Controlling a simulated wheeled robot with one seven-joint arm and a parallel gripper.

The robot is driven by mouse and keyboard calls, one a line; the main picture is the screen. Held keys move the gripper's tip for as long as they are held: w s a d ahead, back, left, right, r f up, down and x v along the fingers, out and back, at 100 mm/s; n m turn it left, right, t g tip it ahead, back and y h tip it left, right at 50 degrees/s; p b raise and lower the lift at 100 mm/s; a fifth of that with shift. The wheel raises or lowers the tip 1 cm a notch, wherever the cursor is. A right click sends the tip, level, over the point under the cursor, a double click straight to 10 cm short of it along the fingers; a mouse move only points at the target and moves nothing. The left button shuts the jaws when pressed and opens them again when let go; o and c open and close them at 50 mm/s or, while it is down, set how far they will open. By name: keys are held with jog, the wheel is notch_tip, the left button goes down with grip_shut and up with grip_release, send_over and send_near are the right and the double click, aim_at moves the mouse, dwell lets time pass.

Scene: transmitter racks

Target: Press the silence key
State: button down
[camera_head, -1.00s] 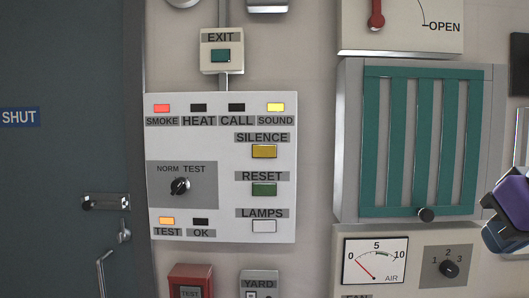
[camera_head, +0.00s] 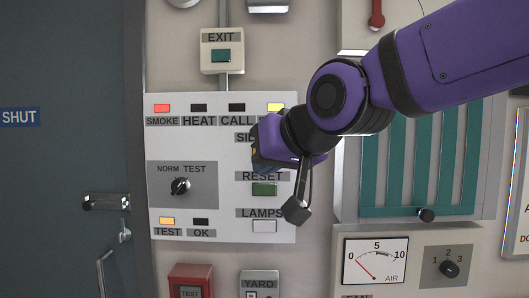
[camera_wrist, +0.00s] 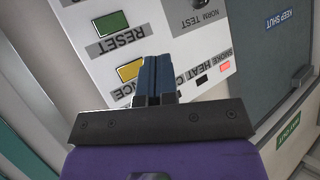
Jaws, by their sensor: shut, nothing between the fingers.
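The silence key is a yellow rectangular button. In the head view my gripper and wrist cover it, and only the start of its label (camera_head: 244,137) shows. In the wrist view, which is turned nearly upside down, the silence key (camera_wrist: 130,70) shows just left of my fingertips, partly hidden by them. My gripper (camera_wrist: 156,58) has its blue fingers shut together with nothing between them. In the head view my gripper (camera_head: 257,155) is in front of the white alarm panel (camera_head: 225,225), at the silence key's height. I cannot tell whether it touches the panel.
The green reset key (camera_head: 264,189) and the white lamps key (camera_head: 264,226) are below. A rotary knob (camera_head: 180,186) sits to the left. The smoke lamp (camera_head: 162,108), sound lamp (camera_head: 276,107) and test lamp (camera_head: 167,221) are lit. A green louvre (camera_head: 415,180) is at the right.

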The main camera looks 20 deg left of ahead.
jog(key=w+a, duration=0.2)
jog(key=w, duration=0.6)
jog(key=shift+w, duration=0.3)
jog(key=shift+w, duration=0.15)
dwell(2.0)
jog(key=shift+w+a, duration=0.1)
jog(key=shift+w, duration=0.15)
jog(key=shift+w, duration=0.35)
dwell(0.7)
jog(key=shift+s, duration=0.75)
jog(key=shift+s, duration=0.1)
